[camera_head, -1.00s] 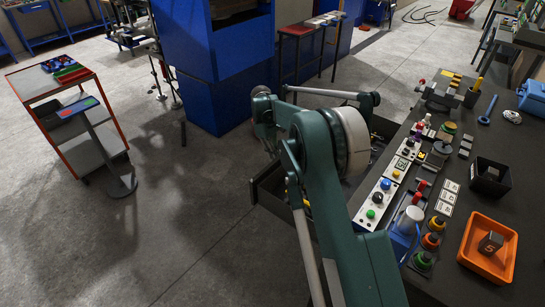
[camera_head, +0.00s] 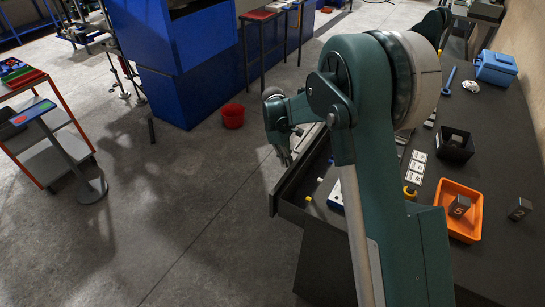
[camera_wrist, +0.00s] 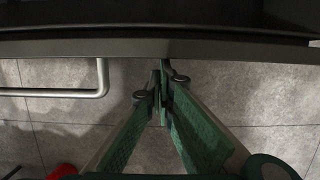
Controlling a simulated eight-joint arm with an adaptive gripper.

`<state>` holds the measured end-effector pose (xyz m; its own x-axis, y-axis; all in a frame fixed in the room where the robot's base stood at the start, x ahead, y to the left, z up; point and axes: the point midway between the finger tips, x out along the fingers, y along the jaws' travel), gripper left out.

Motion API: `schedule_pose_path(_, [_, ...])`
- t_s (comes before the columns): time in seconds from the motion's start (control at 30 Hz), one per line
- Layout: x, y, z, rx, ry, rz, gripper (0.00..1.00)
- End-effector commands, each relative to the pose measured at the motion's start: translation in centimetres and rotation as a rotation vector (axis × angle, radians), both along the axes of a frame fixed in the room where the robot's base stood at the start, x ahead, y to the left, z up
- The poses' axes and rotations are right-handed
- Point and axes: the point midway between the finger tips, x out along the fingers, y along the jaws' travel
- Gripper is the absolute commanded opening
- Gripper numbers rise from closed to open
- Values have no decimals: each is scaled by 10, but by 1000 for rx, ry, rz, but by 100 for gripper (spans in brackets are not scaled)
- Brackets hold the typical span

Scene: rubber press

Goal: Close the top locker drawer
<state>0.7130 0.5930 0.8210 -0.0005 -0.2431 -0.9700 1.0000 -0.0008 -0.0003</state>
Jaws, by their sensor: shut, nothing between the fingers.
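The locker drawer stands out from the dark bench in the head view, its long dark front (camera_head: 296,172) facing left. In the wrist view the drawer front (camera_wrist: 220,50) crosses the top of the picture. Its grey bar handle (camera_wrist: 102,78) is to the left of my gripper (camera_wrist: 161,88). My gripper's green fingers are shut and empty, with their tips close to the drawer front's lower edge; I cannot tell if they touch it. In the head view my gripper (camera_head: 286,156) is at the outer side of the drawer front. My arm hides part of the drawer.
The bench top (camera_head: 500,150) on the right holds an orange tray (camera_head: 474,234), a black bin (camera_head: 455,150) and a blue toolbox (camera_head: 497,68). A red bucket (camera_head: 232,117) stands on the floor. A trolley (camera_head: 48,160) is at the left. Floor left of the drawer is clear.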

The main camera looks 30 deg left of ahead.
Motion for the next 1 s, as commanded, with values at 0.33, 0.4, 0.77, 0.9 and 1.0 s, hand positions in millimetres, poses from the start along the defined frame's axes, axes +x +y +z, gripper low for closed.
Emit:
schedule_pose_path(0.33, [0,-85,0,0,-1,-2,0])
schedule_pose_path(0.4, [0,-95,0,0,-1,-1,0])
schedule_pose_path(0.77, [0,-114,0,0,-1,0,0])
schedule_pose_path(0.9, [0,-114,0,0,-1,1,0])
schedule_pose_path(1.0, [0,-114,0,0,-1,0,0])
